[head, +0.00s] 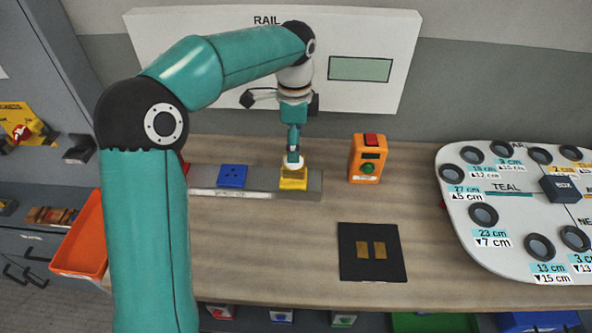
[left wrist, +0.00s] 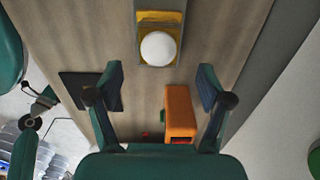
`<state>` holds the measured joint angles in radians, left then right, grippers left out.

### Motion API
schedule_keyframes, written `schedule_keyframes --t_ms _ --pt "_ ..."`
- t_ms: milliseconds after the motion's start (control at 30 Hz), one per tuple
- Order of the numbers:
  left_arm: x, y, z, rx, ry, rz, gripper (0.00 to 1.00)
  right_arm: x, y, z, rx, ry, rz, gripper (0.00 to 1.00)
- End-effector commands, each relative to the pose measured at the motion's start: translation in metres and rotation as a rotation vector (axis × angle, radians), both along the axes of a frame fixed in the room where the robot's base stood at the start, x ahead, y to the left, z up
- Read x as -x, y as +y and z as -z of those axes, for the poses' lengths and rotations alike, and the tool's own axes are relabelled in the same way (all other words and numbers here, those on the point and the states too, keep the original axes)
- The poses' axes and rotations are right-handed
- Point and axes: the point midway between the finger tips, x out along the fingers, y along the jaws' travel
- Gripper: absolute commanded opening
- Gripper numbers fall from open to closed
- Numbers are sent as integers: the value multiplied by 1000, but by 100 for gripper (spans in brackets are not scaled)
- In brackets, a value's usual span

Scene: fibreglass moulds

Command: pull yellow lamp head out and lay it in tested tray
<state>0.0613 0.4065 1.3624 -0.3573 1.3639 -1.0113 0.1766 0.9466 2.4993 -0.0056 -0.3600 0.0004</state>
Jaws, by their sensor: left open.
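The yellow lamp head (head: 293,182) sits at the right end of the grey rail on the table, with a white dome on top. In the left wrist view the yellow lamp head (left wrist: 144,18) and its dome lie ahead of the fingers. My left gripper (head: 294,150) points down just above the dome in the head view. Its two fingers are spread apart and empty in the left wrist view (left wrist: 160,78). Teal and dark parts at the left edge there may be my right arm, its fingers unclear. I cannot tell which tray is the tested tray.
An orange tray (head: 84,240) stands at the table's left edge. A blue block (head: 232,176) sits on the rail (head: 262,192). An orange box (head: 368,160) with a green button stands right of the lamp. A black pad (head: 372,270) lies in front; a labelled board (head: 500,210) is at right.

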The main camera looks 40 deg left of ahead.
Motion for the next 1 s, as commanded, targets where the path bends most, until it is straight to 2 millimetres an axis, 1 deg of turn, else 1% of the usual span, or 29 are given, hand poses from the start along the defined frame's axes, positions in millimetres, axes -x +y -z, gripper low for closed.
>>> schedule_keyframes --t_ms 33,267,433,467,600,700,800,1000 --pt "0 1 6 0 0 -2 79 0 0 6 0 0 0 78" --pt "1 1 33 0 0 -3 79 0 0 33 0 -1 0 78" --pt "1 2 57 0 0 -4 79 0 0 57 0 -1 0 78" --pt "1 2 58 1 1 -4 79 0 0 56 0 0 0 78" --pt "1 2 74 0 1 -4 79 0 0 65 0 -1 0 78" --pt "1 2 82 1 1 -4 79 0 0 68 0 -1 0 78" --pt "1 2 86 0 0 -4 79 0 0 70 0 -1 0 78" --pt "1 2 87 0 0 -4 79 0 0 70 0 -1 0 78"
